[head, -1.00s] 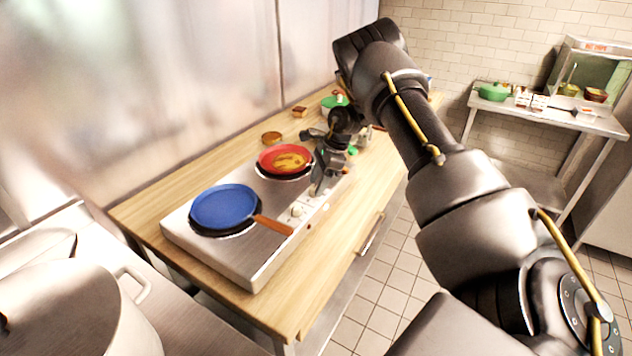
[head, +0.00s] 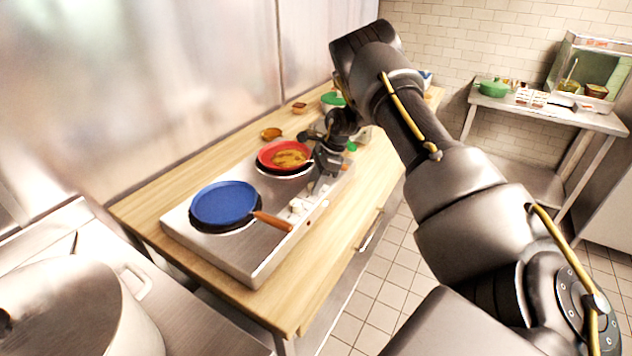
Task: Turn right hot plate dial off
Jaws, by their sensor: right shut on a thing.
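The steel hot plate (head: 262,262) sits on the wooden counter with two burners and dials along its front right edge. A blue pan (head: 224,203) with a brown handle rests on the nearer left burner. A red pan (head: 270,157) with brownish food in it rests on the farther right burner. A pale dial (head: 297,205) shows near the blue pan's handle. My right gripper (head: 317,188) reaches down at the front edge beside the red pan, shut on the right dial, which its fingers hide. My left gripper is out of view.
A large steel pot (head: 80,305) stands at the lower left. A small orange-brown bowl (head: 271,134) and a green-lidded pot (head: 332,99) stand farther along the wooden counter (head: 318,262). The counter's near front strip is clear. A side table (head: 560,119) stands at the far right.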

